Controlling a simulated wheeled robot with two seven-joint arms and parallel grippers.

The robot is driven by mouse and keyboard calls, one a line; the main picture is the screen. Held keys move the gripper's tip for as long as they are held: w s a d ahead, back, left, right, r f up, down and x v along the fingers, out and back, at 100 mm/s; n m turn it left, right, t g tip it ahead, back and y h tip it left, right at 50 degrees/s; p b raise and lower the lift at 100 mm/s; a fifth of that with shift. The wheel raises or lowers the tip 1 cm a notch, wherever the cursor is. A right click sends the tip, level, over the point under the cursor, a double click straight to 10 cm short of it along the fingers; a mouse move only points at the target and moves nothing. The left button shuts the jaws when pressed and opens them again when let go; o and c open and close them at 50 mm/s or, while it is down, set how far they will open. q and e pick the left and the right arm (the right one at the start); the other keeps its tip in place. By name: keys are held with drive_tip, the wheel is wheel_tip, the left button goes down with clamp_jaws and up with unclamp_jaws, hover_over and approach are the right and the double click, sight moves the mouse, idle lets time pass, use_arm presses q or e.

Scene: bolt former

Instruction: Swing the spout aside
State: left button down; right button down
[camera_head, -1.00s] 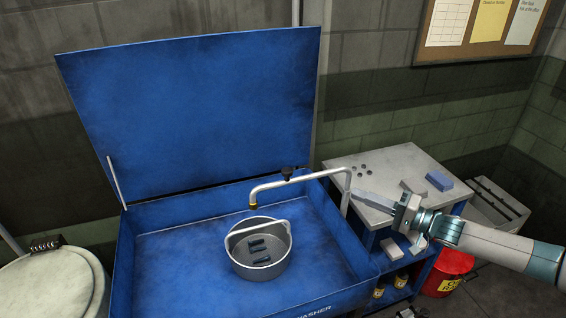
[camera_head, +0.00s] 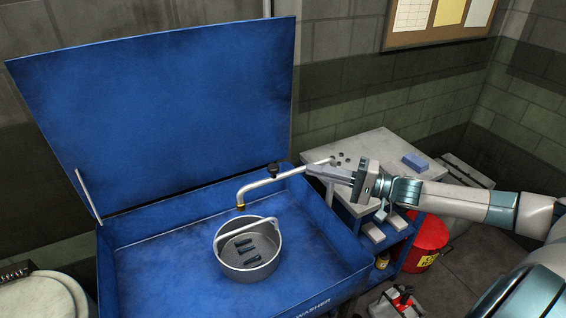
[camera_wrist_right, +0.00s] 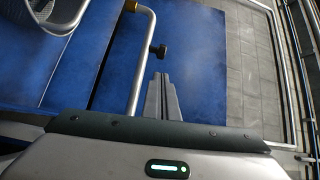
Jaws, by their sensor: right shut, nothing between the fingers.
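The spout (camera_head: 262,183) is a pale bent pipe with a brass tip and a black knob (camera_head: 274,169). It reaches over the blue washer basin, its tip above the round metal basket (camera_head: 222,262). The fingers hide part of the spout's upright. In the right wrist view the spout (camera_wrist_right: 142,62) runs just left of the shut fingers (camera_wrist_right: 162,78); I cannot tell whether they touch. My left gripper is out of view.
The washer's blue lid (camera_head: 160,110) stands open behind the basin. The basket holds several dark parts. A grey-topped bench (camera_head: 375,146) with a blue block (camera_head: 415,162) stands right of the basin. A red bin (camera_head: 428,238) is beside it.

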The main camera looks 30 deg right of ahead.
sight(289, 173)
drive_tip(key=p+x, duration=0.3)
drive_tip(key=x, duration=0.5)
drive_tip(key=shift+w+r, duration=0.1)
drive_tip(key=shift+r, duration=0.05)
drive_tip(key=shift+w+a+p, duration=0.3)
drive_tip(key=shift+w+a, duration=0.15)
drive_tip(key=shift+w, duration=0.05)
drive_tip(key=shift+s, duration=0.15)
